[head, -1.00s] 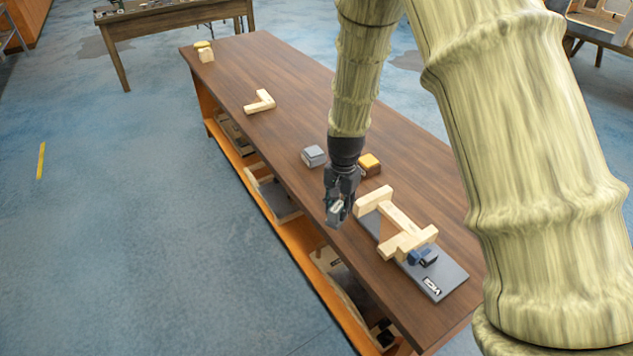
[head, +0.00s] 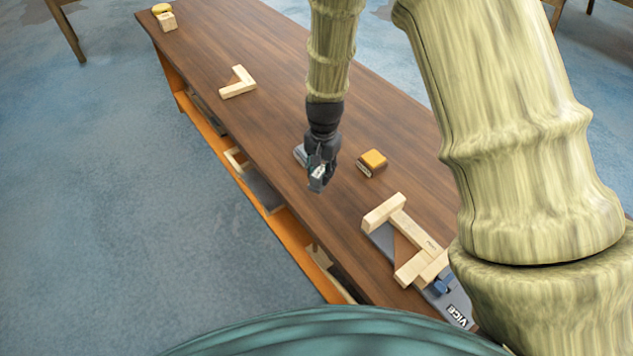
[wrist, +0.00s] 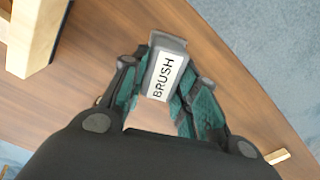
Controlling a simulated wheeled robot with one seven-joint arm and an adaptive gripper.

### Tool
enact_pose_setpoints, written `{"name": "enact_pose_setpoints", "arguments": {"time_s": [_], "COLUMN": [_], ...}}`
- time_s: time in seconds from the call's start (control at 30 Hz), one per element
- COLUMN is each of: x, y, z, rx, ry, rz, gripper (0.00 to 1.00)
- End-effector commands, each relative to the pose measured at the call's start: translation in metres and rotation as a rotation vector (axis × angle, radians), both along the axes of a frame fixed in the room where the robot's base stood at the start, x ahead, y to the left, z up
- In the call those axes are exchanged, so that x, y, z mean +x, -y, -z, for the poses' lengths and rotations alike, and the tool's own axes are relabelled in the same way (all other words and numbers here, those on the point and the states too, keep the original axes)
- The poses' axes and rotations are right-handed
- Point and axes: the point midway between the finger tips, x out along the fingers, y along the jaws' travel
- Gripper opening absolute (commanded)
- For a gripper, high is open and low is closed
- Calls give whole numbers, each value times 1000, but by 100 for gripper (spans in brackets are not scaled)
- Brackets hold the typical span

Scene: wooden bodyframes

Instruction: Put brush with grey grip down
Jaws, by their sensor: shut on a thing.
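The brush with the grey grip (wrist: 163,74) is in my gripper. Its grey body carries a white label reading BRUSH in the wrist view. My gripper (head: 317,177) is shut on it, with a finger on each side (wrist: 160,98). In the head view the brush (head: 317,184) shows small at the fingertips, over the wooden bench (head: 270,85). I cannot tell whether it touches the bench top.
A brown block with a yellow top (head: 372,162) stands right of my gripper. A wooden frame (head: 405,235) sits in the grey vice (head: 458,303) nearer me. An L-shaped wooden piece (head: 238,84) lies farther along. The bench between them is bare.

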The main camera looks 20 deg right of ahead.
Motion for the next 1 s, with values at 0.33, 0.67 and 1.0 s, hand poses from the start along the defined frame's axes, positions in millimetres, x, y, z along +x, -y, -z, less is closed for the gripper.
{"name": "enact_pose_setpoints", "arguments": {"time_s": [0.33, 0.67, 1.0], "x": [19, 19, 21], "y": [-1, -1, -1], "z": [41, 66, 87], "rx": [0, 0, 0], "ry": [-19, -22, -23], "rz": [-1, -1, -2], "gripper": [0, 0, 0]}}
